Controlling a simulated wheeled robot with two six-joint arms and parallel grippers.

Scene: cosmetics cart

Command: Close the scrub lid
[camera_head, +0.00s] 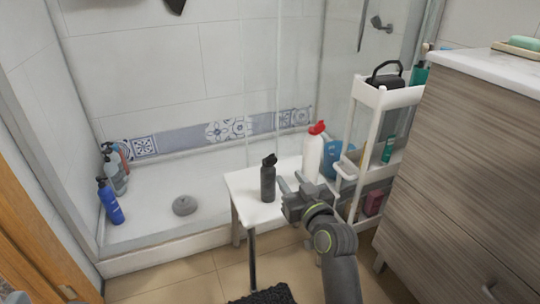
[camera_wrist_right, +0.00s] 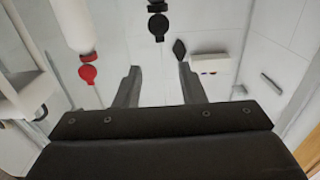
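A dark bottle (camera_head: 267,184) stands upright on the white stool (camera_head: 245,183); its dark lid (camera_head: 270,160) seems flipped up. A white bottle (camera_head: 312,158) with a red lid (camera_head: 317,128) stands upright behind it to the right; that lid also looks raised. I cannot tell which is the scrub. In the right wrist view the dark bottle's top (camera_wrist_right: 158,25) is beyond the fingers, and the red lid (camera_wrist_right: 88,73) is to the left. My right gripper (camera_head: 291,182) is open and empty, just right of the dark bottle; it also shows in the right wrist view (camera_wrist_right: 159,72). My left gripper is out of view.
A blue round container (camera_head: 331,158) is behind the white bottle. A white shelf cart (camera_head: 386,98) and a wooden cabinet (camera_head: 465,160) bound the right. Several bottles, one blue (camera_head: 110,203), stand in the shower at left.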

